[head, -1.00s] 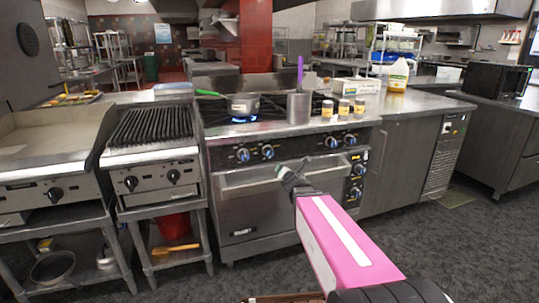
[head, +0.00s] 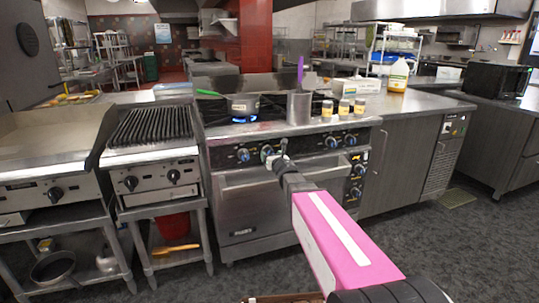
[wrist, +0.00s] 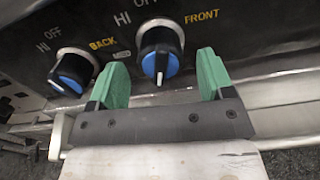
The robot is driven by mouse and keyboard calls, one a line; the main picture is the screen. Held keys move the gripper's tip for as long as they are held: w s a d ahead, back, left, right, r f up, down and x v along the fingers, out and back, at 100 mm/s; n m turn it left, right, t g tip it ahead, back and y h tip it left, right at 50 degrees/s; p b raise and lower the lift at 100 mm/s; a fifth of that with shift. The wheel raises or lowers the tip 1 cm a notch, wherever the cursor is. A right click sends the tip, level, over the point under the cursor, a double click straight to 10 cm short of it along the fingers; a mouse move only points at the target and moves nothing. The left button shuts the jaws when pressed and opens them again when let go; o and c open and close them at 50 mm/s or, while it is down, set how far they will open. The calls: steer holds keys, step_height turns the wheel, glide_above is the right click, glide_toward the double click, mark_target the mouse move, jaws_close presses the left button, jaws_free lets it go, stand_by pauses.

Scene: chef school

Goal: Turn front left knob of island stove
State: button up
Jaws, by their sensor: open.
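The island stove's front panel carries several blue-and-black knobs. In the wrist view the knob labelled FRONT (wrist: 160,55) shows at top centre, with its white pointer directed down the picture. The same knob shows in the head view (head: 266,152), second from the left, partly beside my gripper (head: 279,158). The knob labelled BACK (wrist: 73,72) lies to its left, and it is the leftmost in the head view (head: 242,155). My gripper (wrist: 162,74) is open, its green fingers spread on either side of the FRONT knob's lower part. Contact cannot be told.
A pot (head: 243,105) stands over a blue flame at the stove's back left. The oven handle (head: 240,184) runs below the panel. Spice jars (head: 343,107) and a utensil holder (head: 299,108) stand on top. A grill (head: 150,128) adjoins at left.

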steer(key=shift+x, duration=1.5)
steer(key=c, duration=0.9)
